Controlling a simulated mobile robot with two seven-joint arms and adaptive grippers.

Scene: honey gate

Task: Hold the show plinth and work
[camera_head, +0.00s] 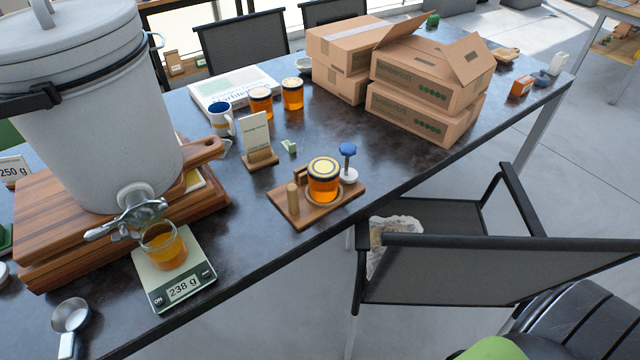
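The show plinth looks to be the small wooden board (278,205) near the table's front edge. A lidded honey jar (323,180) stands on it, beside an upright wooden peg (293,198). A blue-topped plunger-like piece (348,158) stands at its back right corner. A white bucket (95,110) with a metal honey gate (130,212) stands on a stack of wooden boards (60,225). Below the gate, an open jar of honey (163,246) sits on a scale (172,292) reading 238 g. Neither of my grippers is in view.
Cardboard boxes (425,105) stand at the back right, and two lidded jars (292,94) stand near a book (232,88). A card stand (260,150) is behind the plinth. A metal scoop (70,318) lies front left. A chair (480,270) stands close to the front edge.

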